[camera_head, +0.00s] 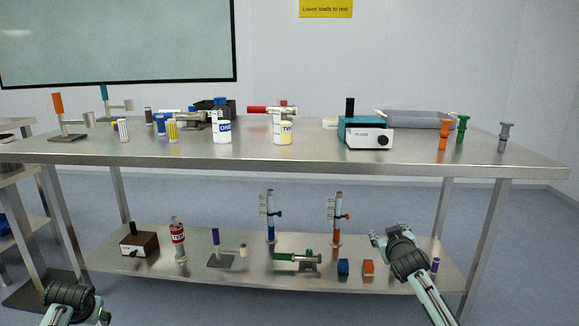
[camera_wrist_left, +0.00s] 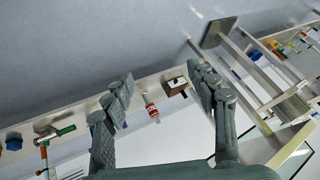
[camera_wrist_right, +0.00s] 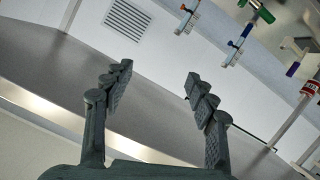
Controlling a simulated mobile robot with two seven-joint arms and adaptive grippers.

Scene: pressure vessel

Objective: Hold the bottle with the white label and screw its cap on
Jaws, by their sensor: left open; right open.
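A white bottle (camera_head: 222,131) with dark lettering and a blue top stands on the upper table, left of centre. A pale bottle (camera_head: 284,133) with a yellow lower part and lettering stands right of it; a red-handled tool hides its top. I cannot tell which is the task's bottle, and no loose cap is clear. My left gripper (camera_head: 76,293) is open and empty, low at the front left, in front of the lower shelf. My right gripper (camera_head: 391,234) is open and empty, below the tabletop in front of the shelf's right part. Both are far from the bottles.
The upper tabletop's front strip (camera_head: 330,160) is clear. A teal and white device (camera_head: 367,132) and a grey tray (camera_head: 415,119) stand to the right. Table legs flank the shelf.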

